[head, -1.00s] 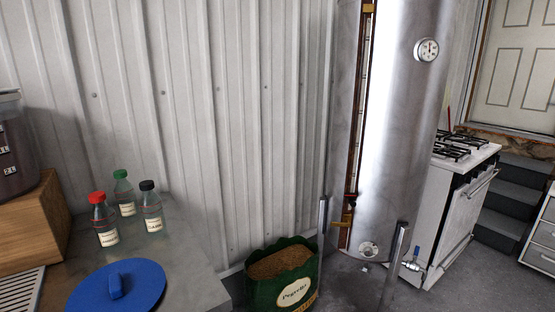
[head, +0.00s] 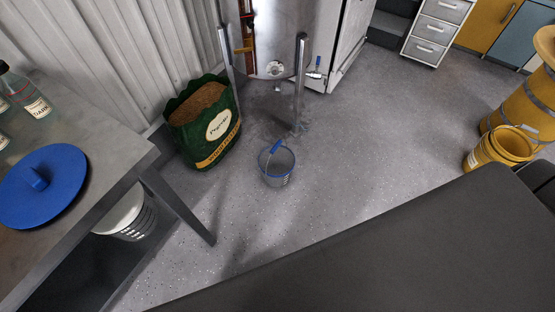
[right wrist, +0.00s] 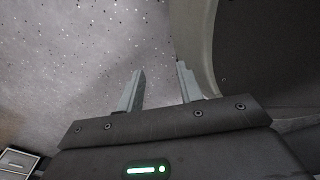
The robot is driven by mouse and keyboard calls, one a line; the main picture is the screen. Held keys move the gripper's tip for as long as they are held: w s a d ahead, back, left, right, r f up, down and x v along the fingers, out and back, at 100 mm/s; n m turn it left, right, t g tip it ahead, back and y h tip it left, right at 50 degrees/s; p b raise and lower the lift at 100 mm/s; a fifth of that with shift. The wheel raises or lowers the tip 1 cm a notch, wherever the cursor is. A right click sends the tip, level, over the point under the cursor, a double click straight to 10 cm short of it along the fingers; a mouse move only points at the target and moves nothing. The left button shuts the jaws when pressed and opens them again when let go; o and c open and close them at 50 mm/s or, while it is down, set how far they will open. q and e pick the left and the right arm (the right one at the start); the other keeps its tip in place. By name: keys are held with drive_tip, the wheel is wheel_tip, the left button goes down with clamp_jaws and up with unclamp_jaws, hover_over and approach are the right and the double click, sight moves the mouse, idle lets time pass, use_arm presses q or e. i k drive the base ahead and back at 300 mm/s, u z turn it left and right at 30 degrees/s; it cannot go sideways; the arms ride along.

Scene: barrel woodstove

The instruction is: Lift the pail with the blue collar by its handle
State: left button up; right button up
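A small grey pail (head: 277,172) with a blue band around its rim stands upright on the floor in the middle of the head view. Its handle has a blue grip (head: 277,146) that shows at the rim's far side. My right gripper (right wrist: 160,70) is open in the right wrist view, with its two fingers apart and bare speckled floor between them. No pail shows between the fingers. Neither gripper shows in the head view, so my left gripper is out of sight.
A green sack (head: 203,127) stands left of the pail, and the metal tank's legs (head: 300,80) stand behind. A white pail (head: 130,222) is under the left table (head: 105,140). A yellow pail (head: 492,150) stands at right by a yellow barrel (head: 525,105). Floor right of the pail is clear.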

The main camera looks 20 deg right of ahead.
sight(280, 165)
drive_tip(key=z, duration=1.7)
drive_tip(key=i, duration=1.25)
drive_tip(key=u, duration=2.95)
